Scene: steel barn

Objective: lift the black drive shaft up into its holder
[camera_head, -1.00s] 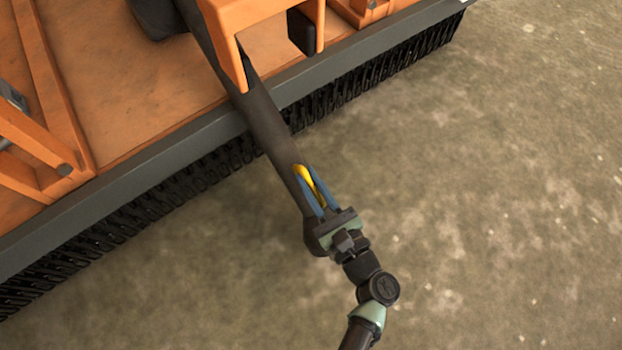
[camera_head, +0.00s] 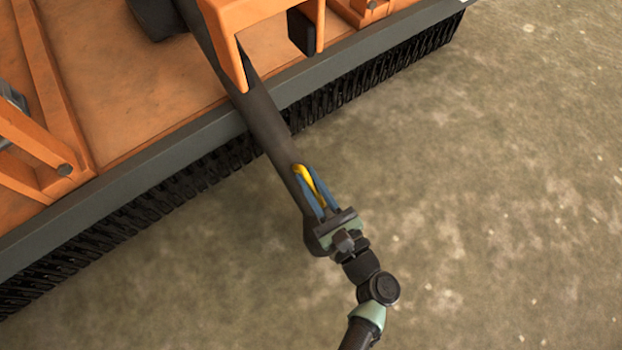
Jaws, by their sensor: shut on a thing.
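The black drive shaft (camera_head: 264,122) runs from the orange machine at the top down past the brush edge, its free end (camera_head: 312,238) out over the floor. A yellow handle-like part (camera_head: 304,174) sits on the shaft near that end. My gripper (camera_head: 312,187) reaches up from the lower right, its blue fingers shut on the yellow part, one on each side. An orange bracket (camera_head: 236,60) on the machine stands over the shaft's upper stretch and partly hides it. I cannot tell from this view whether the shaft rests in a holder there.
The orange machine deck (camera_head: 130,75) fills the upper left, with a grey edge beam (camera_head: 130,165) and a long black brush (camera_head: 130,215) below it. Orange frame parts (camera_head: 35,140) stand at the left. Concrete floor (camera_head: 490,200) lies clear at the right and below.

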